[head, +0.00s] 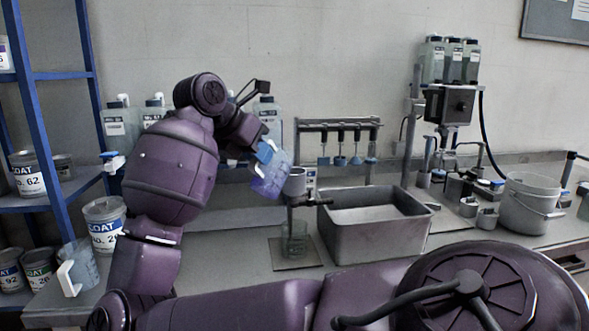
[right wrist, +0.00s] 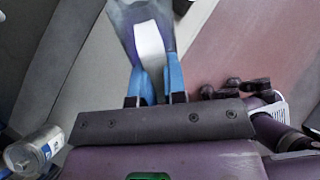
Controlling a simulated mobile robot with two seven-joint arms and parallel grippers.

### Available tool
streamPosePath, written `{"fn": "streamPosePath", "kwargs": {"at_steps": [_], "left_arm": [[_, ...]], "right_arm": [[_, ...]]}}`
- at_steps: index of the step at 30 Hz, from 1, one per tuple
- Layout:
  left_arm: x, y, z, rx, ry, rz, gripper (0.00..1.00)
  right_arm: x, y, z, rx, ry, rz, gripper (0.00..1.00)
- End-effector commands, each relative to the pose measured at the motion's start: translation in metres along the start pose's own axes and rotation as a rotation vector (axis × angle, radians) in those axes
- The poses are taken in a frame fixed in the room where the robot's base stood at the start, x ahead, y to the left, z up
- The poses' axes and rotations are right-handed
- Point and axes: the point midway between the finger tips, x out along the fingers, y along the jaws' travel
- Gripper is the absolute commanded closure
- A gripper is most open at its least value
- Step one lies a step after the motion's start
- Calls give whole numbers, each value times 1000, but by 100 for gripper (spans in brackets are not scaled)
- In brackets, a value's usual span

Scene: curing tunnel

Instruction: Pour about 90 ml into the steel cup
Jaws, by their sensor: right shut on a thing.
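My right gripper (head: 265,152) is shut on the handle of a translucent bluish jug (head: 270,181). The jug is tilted, with its lower end beside the steel cup. The right wrist view shows the blue fingers (right wrist: 155,88) on either side of the white handle, with part of the jug (right wrist: 126,18) beyond. The steel cup (head: 297,183) is a small grey cylinder held on a stand above a clear glass beaker (head: 294,240). I cannot see into the cup, nor tell the liquid level or whether any is flowing. My left gripper is not in view.
A steel basin (head: 375,225) stands just right of the cup. A second clear jug (head: 78,268) with a white handle stands at the bench's left end, near a paint can (head: 104,222). Bottles line the wall behind.

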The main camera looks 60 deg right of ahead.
Motion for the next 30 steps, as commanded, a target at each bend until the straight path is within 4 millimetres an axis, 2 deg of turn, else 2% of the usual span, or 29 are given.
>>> {"fn": "streamPosePath", "kwargs": {"at_steps": [30], "left_arm": [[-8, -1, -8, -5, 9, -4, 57]], "right_arm": [[-6, -12, 11, -25, 113, 1, 100]]}}
